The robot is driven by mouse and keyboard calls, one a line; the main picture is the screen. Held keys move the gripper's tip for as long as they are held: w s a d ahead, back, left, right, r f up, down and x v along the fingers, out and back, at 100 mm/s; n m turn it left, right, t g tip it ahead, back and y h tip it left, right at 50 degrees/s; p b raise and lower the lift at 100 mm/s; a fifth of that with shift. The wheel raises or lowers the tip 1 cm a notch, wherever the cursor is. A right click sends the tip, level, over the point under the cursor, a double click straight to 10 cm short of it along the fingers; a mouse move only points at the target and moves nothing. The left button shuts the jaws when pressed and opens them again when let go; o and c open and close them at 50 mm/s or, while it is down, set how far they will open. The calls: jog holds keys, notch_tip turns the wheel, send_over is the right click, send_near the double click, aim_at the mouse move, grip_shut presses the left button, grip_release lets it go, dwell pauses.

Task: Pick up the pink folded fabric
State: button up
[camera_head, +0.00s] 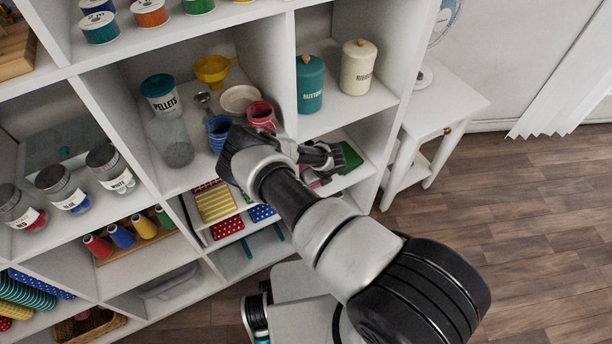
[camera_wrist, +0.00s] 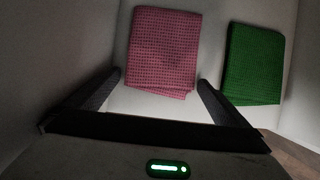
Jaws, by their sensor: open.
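The pink folded fabric (camera_wrist: 162,52) lies flat on a white shelf in the wrist view. Its near edge sits between the two fingertips of my open gripper (camera_wrist: 160,92), and nothing is held. In the head view my gripper (camera_head: 322,160) reaches into a shelf compartment. Only a small part of the pink fabric (camera_head: 318,182) shows there, beneath the gripper. Whether the fingers touch the fabric is hard to tell.
A green folded fabric (camera_wrist: 254,63) lies to the right of the pink one, also visible in the head view (camera_head: 350,157). Blue (camera_head: 218,133) and red cups (camera_head: 261,115) stand on the shelf left of my gripper. A white side table (camera_head: 446,105) stands right of the cabinet.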

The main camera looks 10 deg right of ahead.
jog(key=c, duration=0.8)
jog(key=shift+r, duration=0.1)
